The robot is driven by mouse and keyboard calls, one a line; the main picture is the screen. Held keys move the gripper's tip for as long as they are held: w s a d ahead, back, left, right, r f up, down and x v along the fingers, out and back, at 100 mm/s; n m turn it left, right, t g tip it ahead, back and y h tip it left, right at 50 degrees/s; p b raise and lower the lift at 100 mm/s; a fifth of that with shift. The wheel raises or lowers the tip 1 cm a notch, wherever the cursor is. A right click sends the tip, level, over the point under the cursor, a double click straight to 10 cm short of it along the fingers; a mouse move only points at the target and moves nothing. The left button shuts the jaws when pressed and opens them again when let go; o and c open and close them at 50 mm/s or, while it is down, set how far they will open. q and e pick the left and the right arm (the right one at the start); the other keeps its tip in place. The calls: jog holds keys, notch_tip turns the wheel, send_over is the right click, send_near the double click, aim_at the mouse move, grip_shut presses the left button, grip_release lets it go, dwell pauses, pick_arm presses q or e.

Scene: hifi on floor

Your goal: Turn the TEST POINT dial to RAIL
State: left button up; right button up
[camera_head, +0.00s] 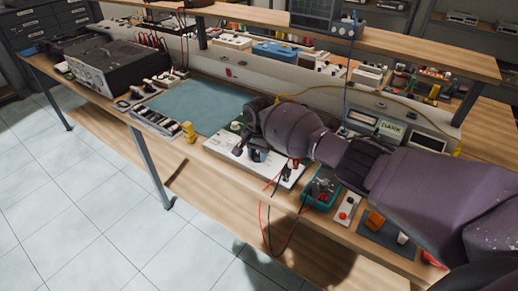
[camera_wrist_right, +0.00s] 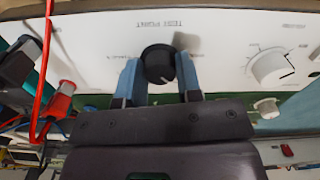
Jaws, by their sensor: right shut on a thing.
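The black TEST POINT dial (camera_wrist_right: 158,63) sits on a white panel (camera_wrist_right: 95,60) in the right wrist view, where the lettering appears upside down. A short pale pointer line on the dial points down and slightly right in that view. The small position labels are too blurred to read. The two blue fingers of my right gripper (camera_wrist_right: 159,78) are closed on either side of the dial. In the head view my right gripper (camera_head: 256,150) is over the white panel (camera_head: 216,145) and hides the dial. My left gripper is not in view.
A white knob (camera_wrist_right: 272,68) stands right of the dial in the wrist view. Red and black leads with a red plug (camera_wrist_right: 62,98) are at its left. A teal mat (camera_head: 200,105) lies behind the panel, and a yellow object (camera_head: 189,131) stands left on the bench.

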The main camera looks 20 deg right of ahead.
jog(key=shift+r+n+p, duration=0.1)
jog(key=shift+n+p, duration=0.6)
jog(key=shift+n, duration=1)
jog(key=n+p, duration=0.1)
jog(key=n, duration=0.6)
jog(key=shift+n, duration=0.3)
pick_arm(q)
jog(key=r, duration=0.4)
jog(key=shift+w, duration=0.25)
pick_arm(e)
jog(key=shift+n, duration=0.3)
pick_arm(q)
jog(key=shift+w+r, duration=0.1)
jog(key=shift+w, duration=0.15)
pick_arm(e)
jog(key=o, duration=0.9)
jog(key=shift+o, duration=0.2)
